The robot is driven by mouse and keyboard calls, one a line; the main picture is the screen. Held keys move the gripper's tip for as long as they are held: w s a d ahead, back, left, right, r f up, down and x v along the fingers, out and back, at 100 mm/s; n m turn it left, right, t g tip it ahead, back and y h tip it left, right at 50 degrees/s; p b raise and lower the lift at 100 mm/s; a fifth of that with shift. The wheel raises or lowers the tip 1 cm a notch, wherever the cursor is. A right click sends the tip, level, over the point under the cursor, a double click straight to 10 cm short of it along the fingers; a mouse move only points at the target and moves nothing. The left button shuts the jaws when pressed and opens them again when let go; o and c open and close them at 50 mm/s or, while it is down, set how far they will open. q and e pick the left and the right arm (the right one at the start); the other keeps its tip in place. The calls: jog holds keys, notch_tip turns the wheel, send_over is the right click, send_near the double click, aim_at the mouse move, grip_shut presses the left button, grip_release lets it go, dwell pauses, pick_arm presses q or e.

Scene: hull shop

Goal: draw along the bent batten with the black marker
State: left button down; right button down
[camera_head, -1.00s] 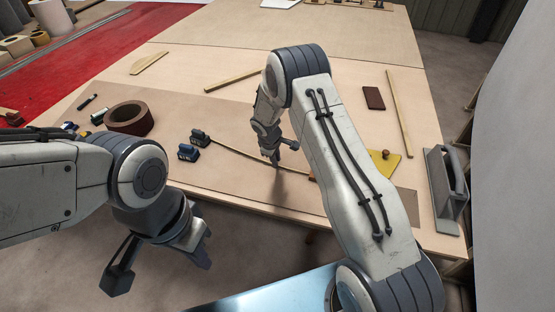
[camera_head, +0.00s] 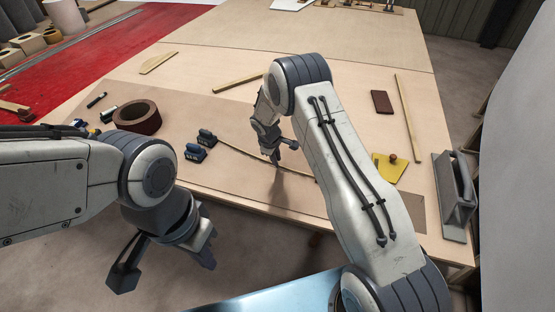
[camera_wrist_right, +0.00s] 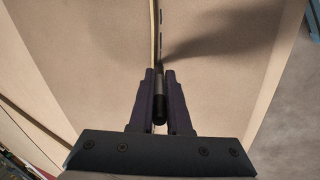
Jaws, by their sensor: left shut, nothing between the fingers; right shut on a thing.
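The bent batten (camera_head: 237,152) is a thin pale strip curving across the brown sheet on the table. Two dark blue weights (camera_head: 195,152) (camera_head: 206,138) sit at its left end. My right gripper (camera_head: 277,156) is over the batten's middle, shut on the black marker. In the right wrist view the marker (camera_wrist_right: 160,108) is between the fingers, pointing along the batten (camera_wrist_right: 154,35). Short dark marks (camera_wrist_right: 161,20) show just right of the batten there. Whether the tip touches the sheet I cannot tell. My left gripper (camera_head: 205,254) is shut and empty, off the table's front edge.
A brown tape roll (camera_head: 137,117) and a dark green marker-like stick (camera_head: 97,99) lie at the left. A yellow plate with a knob (camera_head: 389,166), a dark red block (camera_head: 382,102) and a grey handled tool (camera_head: 454,195) are at the right.

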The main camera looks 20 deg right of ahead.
jog(key=shift+w+a, duration=0.1)
jog(key=shift+a, duration=0.05)
jog(key=shift+w+a, duration=0.35)
jog(key=shift+a, duration=0.15)
jog(key=shift+w+a+b, duration=0.3)
jog(key=shift+w+a, duration=0.1)
jog(key=shift+w, duration=0.05)
jog(key=shift+w+a, duration=0.45)
jog(key=shift+a, duration=0.1)
jog(key=shift+b, duration=0.3)
jog(key=shift+w+a, duration=0.3)
jog(key=shift+w, duration=0.05)
jog(key=shift+w+a, duration=0.1)
